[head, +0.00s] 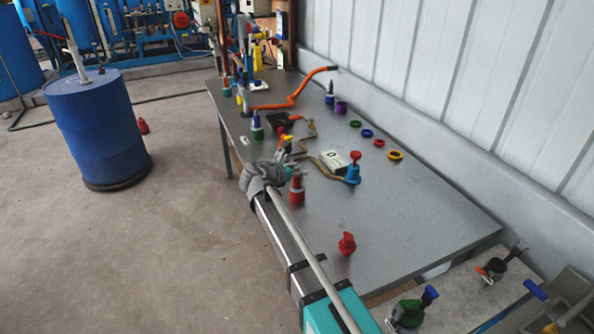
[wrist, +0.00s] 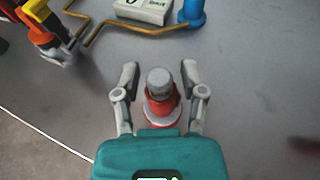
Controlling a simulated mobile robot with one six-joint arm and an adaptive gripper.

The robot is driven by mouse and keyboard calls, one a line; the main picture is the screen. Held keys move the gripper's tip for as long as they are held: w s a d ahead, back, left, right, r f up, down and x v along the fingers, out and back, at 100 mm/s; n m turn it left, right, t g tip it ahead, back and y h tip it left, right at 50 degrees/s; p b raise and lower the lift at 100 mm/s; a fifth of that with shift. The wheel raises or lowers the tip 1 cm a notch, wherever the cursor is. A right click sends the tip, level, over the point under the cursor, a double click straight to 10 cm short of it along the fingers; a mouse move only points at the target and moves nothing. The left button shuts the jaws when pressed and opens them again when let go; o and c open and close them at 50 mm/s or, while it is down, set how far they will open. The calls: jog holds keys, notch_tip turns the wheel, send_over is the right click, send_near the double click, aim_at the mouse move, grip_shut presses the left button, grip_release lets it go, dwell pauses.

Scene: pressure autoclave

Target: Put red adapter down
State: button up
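A red adapter with a grey cylindrical top (head: 297,190) is upright at the near-left part of the table, beside the end of my arm. In the wrist view the red adapter (wrist: 161,108) sits between the two fingers of my gripper (wrist: 160,78). The fingers are apart, one on each side, with a visible gap to the adapter. My gripper (head: 283,172) is partly hidden by its own links in the head view. The adapter's base appears to rest on the grey table (head: 400,215), but its contact is partly hidden in the wrist view.
Another red part (head: 347,244) stands nearer on the table. A blue valve with red top (head: 353,168), a white box (head: 335,161) and a bent brass tube (head: 318,166) lie beyond. Coloured rings (head: 395,155) lie near the wall. The table's right front is clear.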

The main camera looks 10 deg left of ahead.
jog(key=shift+r, duration=0.2)
dwell(0.3)
jog(key=shift+r+p, duration=0.4)
jog(key=shift+p, duration=0.15)
jog(key=p+v, duration=0.3)
jog(key=v, duration=0.9)
jog(key=shift+p, duration=0.4)
jog(key=shift+w+f, duration=0.1)
jog(key=shift+f, duration=0.05)
